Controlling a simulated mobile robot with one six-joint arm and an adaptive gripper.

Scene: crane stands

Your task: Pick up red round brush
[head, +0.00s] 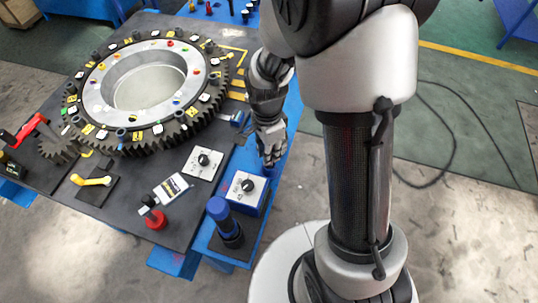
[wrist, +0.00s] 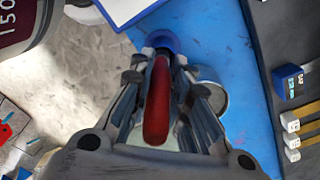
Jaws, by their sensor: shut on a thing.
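The red round brush (wrist: 157,105) lies between the two fingers of my gripper (wrist: 165,62) in the wrist view. Its rounded red body points toward the camera, and a blue round part (wrist: 161,41) shows at its far end. The fingers are shut on the red part from both sides. In the head view my gripper (head: 270,158) points down over the blue strip at the table's right edge. The brush cannot be made out there, as my gripper hides it.
A blue box with a dial (head: 243,190) and a blue-capped cylinder (head: 222,222) stand close by. A large black gear ring (head: 120,140) fills the dark table. A round metallic thing (wrist: 212,88) shows partly behind a finger. Grey floor lies below left in the wrist view.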

